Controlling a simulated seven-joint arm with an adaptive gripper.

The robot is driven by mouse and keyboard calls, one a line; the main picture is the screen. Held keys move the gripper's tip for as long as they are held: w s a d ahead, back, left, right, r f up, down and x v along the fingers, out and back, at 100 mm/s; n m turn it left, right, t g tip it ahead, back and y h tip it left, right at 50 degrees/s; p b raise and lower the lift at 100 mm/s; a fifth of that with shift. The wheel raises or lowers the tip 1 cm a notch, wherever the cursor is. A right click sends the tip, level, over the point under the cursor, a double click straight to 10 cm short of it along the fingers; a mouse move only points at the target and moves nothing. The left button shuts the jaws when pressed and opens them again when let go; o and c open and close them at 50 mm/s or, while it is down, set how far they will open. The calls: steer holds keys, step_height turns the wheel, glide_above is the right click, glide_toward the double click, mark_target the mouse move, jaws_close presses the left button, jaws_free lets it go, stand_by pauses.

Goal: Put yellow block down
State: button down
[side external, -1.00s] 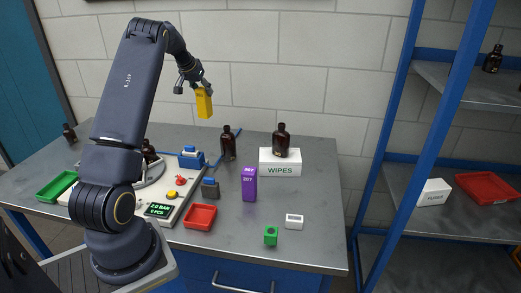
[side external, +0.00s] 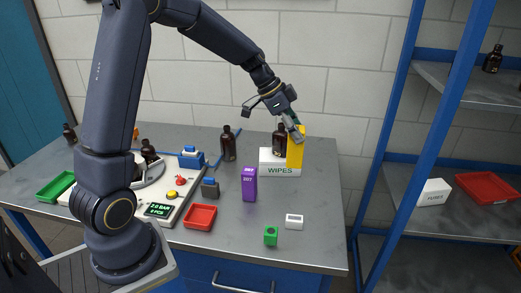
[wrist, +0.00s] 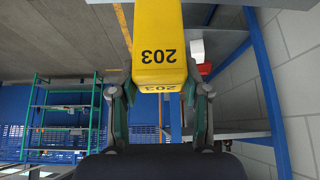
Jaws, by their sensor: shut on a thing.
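The yellow block (side external: 295,150) is tall and held upright in my gripper (side external: 298,134). In the side view it shows in front of the right end of the white WIPES box (side external: 275,169) and beside an amber bottle (side external: 280,139) on that box. I cannot tell whether its bottom touches anything. In the wrist view the yellow block (wrist: 157,45) shows the number 203 on two faces, and the fingers of my gripper (wrist: 158,92) close on its two sides.
A purple block (side external: 249,184) stands left of the WIPES box. A white block (side external: 294,221), a green block (side external: 270,236) and a red tray (side external: 200,217) are near the front. Another amber bottle (side external: 228,145) stands behind. The table's right part (side external: 323,190) is bare. A blue-framed shelf (side external: 420,150) stands right.

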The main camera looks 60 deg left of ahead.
steer(key=shift+s+d+m, duration=0.3)
steer(key=shift+d, duration=0.55)
glide_above(296, 168)
steer(key=f, duration=0.4)
steer(key=shift+w+a+f, duration=0.25)
steer(key=shift+f, duration=0.05)
steer(key=w+a+f, duration=0.1)
steer(key=w+f, duration=1.2)
steer(key=w, duration=0.1)
steer(key=shift+f, duration=0.2)
steer(key=shift+f, duration=0.15)
steer(key=c, duration=0.5)
jaws_free()
steer(key=shift+c, duration=0.2)
